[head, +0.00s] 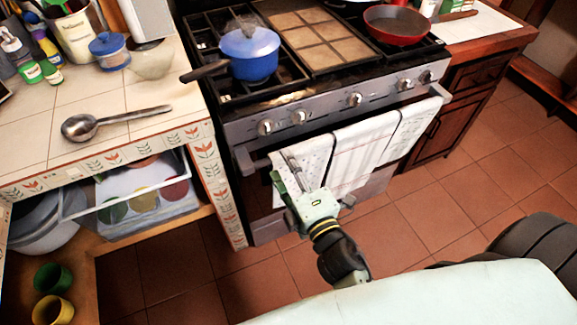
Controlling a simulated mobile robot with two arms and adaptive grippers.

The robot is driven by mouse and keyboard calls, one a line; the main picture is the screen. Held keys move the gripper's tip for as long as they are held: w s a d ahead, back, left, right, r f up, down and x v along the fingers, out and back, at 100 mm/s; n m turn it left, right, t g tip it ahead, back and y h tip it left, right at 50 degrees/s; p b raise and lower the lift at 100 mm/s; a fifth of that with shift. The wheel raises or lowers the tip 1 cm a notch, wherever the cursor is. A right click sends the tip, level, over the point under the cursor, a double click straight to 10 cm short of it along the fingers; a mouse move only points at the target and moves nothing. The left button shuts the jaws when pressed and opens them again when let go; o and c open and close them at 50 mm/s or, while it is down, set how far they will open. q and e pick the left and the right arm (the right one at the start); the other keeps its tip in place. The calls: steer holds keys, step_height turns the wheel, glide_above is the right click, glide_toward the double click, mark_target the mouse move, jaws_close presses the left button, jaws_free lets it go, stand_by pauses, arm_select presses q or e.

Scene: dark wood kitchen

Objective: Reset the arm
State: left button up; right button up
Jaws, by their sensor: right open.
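My right gripper (290,178) is open in front of the oven, with its fingers pointing up and to the left. It overlaps the leftmost white towel (305,150) in the picture; I cannot tell whether it touches the towel or the oven handle (255,163). Nothing shows between its fingers. My right forearm runs down and to the right from it. My left gripper is not in view.
The stove (355,99) holds a blue pot (249,55) and a red pan (396,25). A ladle (112,121) lies on the tiled counter (45,150) at left. Open shelves below hold tubs and cups. Tiled floor (430,220) is clear at right.

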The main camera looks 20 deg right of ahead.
steer(key=shift+f, duration=0.1)
steer(key=s+a+f+m+g, duration=0.1)
steer(key=s+f+m+g, duration=0.2)
steer(key=f, duration=0.8)
steer(key=s+f+m+g, duration=0.2)
steer(key=s+f, duration=0.2)
steer(key=f, duration=0.7)
steer(key=s+a+f+m+g, duration=0.1)
steer(key=s+f+m+g, duration=0.2)
steer(key=f, duration=0.8)
steer(key=s+d+f+m+g, duration=0.2)
steer(key=s+f, duration=0.4)
steer(key=s, duration=0.3)
steer(key=s+d+f+m+g, duration=0.3)
steer(key=s+f, duration=0.3)
steer(key=s, duration=0.4)
steer(key=s+d+f+m+g, duration=0.2)
steer(key=s+d+f+g, duration=0.1)
steer(key=s+f, duration=0.4)
steer(key=shift+s+m+g+h+p, duration=0.3)
steer(key=shift+s+m+g+p, duration=0.15)
steer(key=shift+s, duration=0.75)
